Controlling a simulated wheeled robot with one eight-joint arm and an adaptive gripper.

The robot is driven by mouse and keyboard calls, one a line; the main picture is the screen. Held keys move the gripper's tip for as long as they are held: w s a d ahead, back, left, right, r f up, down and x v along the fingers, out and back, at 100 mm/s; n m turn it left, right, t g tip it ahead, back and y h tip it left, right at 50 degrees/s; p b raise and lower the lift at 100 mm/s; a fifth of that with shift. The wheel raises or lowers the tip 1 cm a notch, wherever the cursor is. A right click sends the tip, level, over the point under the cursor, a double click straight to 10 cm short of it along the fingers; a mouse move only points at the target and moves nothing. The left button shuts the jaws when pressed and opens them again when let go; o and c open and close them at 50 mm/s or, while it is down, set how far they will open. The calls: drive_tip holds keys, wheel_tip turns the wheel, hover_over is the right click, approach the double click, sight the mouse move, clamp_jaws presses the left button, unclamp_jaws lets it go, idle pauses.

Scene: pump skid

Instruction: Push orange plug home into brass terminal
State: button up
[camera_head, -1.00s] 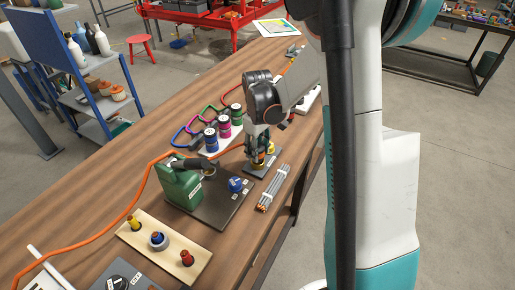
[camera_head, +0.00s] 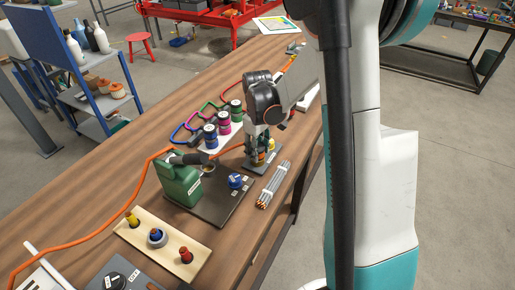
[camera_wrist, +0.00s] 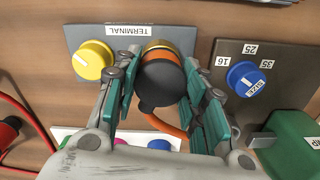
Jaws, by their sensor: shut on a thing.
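My gripper (camera_wrist: 162,82) is shut on the orange plug (camera_wrist: 174,57). In the wrist view the plug's black rear end (camera_wrist: 160,86) faces me between the teal finger pads, with an orange edge showing behind it. The brass terminal (camera_wrist: 158,44) shows as a rim just beyond the plug, on a grey plate (camera_wrist: 82,38) labelled TERMINAL. The plug lines up closely with the terminal, but how deep it sits is hidden. In the head view my gripper (camera_head: 259,156) points down over the terminal plate, and its fingers hide most of the plug.
A yellow knob (camera_wrist: 93,60) stands close beside the fingers on the terminal plate. A blue knob (camera_wrist: 245,78) and a green housing (camera_head: 180,182) stand on a dark plate nearby. The orange cable (camera_head: 108,233) runs along the table. Bundled rods (camera_head: 273,184) lie right of the gripper.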

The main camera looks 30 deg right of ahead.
drive_tip(key=shift+f, duration=0.2)
drive_tip(key=o, duration=1.2)
drive_tip(key=shift+o, duration=0.2)
drive_tip(key=shift+r, duration=0.1)
wheel_tip(320, 180, up, 12)
